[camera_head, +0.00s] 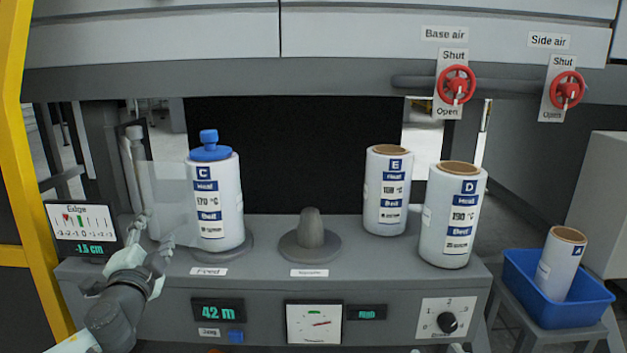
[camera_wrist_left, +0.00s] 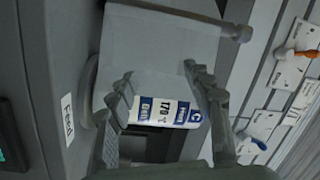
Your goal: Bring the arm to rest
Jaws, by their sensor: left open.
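My left gripper (camera_head: 154,230) is in front of the left part of the machine's grey deck, left of roll C (camera_head: 216,210). Its fingers stand apart in the left wrist view (camera_wrist_left: 162,84), with nothing visibly held between them. Roll C stands upright at the Feed label, with a blue knob (camera_head: 210,147) on top. Its label (camera_wrist_left: 165,111) shows beyond the fingers in the left wrist view; whether they touch it is not clear. My right gripper is not in view.
A bare spindle (camera_head: 310,236) stands mid-deck. Rolls E (camera_head: 387,195) and D (camera_head: 453,220) stand right of it. Roll A (camera_head: 560,265) leans in a blue bin (camera_head: 535,305). The gauge screen (camera_head: 84,230) is close left of my gripper. Two red valves (camera_head: 456,85) hang above.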

